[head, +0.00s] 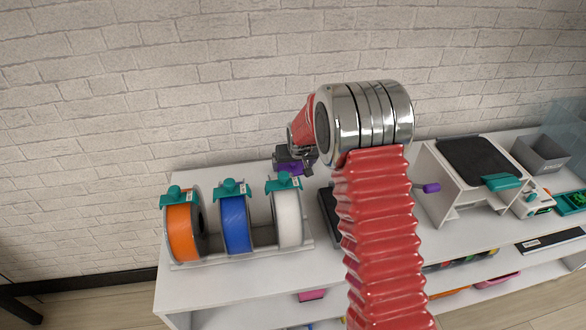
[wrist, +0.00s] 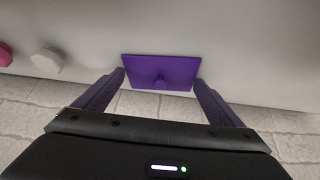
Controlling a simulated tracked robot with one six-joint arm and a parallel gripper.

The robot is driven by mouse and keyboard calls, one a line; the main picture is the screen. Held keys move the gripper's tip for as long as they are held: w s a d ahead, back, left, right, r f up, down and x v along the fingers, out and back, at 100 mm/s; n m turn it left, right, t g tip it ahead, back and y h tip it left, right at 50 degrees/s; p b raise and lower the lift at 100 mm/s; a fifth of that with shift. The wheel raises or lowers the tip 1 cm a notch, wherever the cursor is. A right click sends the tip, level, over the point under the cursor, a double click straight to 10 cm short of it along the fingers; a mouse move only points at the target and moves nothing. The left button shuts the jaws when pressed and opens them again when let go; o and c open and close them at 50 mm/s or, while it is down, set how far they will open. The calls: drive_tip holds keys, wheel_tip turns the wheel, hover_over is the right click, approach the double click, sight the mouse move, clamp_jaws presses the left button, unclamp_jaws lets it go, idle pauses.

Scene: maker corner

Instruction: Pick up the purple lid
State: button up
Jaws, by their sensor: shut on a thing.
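My arm and gripper hide much of that spot. I cannot tell whether the lid touches what is under it.
Orange (head: 184,232), blue (head: 236,224) and white (head: 287,220) spools stand on the white shelf (head: 230,278) in front of the gripper. A white machine (head: 440,190) and a grey bin (head: 540,153) stand to the right. The brick wall (head: 150,90) is close behind.

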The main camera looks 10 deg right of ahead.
sight(294, 170)
drive_tip(key=shift+c, duration=1.1)
drive_tip(key=shift+r, duration=0.1)
wheel_tip(294, 170, up, 10)
drive_tip(key=shift+f, duration=0.1)
drive_tip(key=s+d, duration=0.2)
drive_tip(key=s, duration=0.3)
drive_tip(key=s+d+f, duration=0.1)
drive_tip(key=s+d, duration=0.1)
drive_tip(key=s, duration=0.4)
drive_tip(key=s+d, duration=0.3)
drive_tip(key=s, duration=0.3)
drive_tip(key=shift+s+f, duration=0.1)
drive_tip(key=shift+f, duration=0.1)
drive_tip(key=shift+s+d+f, duration=0.1)
drive_tip(key=shift+s, duration=0.25)
